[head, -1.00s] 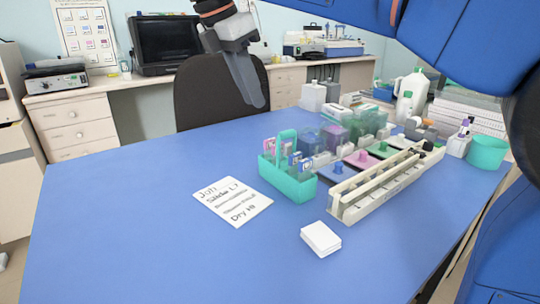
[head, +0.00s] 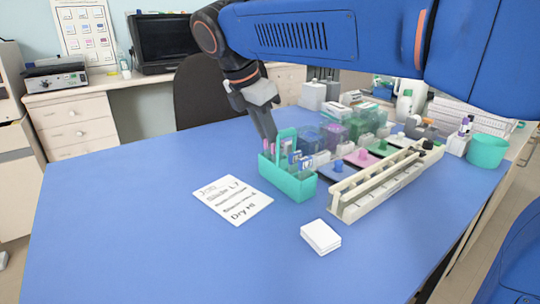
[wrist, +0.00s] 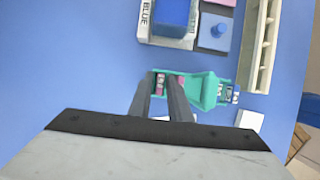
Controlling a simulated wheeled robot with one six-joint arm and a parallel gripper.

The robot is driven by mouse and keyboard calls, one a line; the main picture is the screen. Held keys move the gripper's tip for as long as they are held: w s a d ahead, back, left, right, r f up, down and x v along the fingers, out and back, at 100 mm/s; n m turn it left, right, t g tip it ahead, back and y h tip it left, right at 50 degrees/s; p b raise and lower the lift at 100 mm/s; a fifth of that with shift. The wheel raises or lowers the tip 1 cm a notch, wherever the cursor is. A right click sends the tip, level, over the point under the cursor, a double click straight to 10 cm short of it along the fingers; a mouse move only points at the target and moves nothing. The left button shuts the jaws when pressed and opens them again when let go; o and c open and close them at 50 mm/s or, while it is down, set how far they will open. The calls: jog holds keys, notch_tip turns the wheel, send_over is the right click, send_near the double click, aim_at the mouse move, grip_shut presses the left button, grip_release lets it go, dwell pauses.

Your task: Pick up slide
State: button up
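The teal slide rack (head: 290,185) with its tall handle stands on the blue table, and it also shows in the wrist view (wrist: 207,91). Slides with pink labels (head: 267,150) are at its far left end, and slides with blue-and-white labels (head: 307,165) are nearer. In the wrist view pink-labelled slides (wrist: 160,82) show between and beside my fingers. My gripper (head: 271,137) points down over the far end of the rack, behind the handle. Its fingers (wrist: 162,82) are apart, with a gap between them. Whether they touch a slide is hidden.
A long cream rack (head: 385,182) lies right of the slide rack, with staining stations (head: 337,168) and jars behind. A teal cup (head: 487,151) stands far right. The left table is clear.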

jog(key=shift+w+d+f, duration=0.1)
jog(key=shift+f, duration=0.3)
grip_shut()
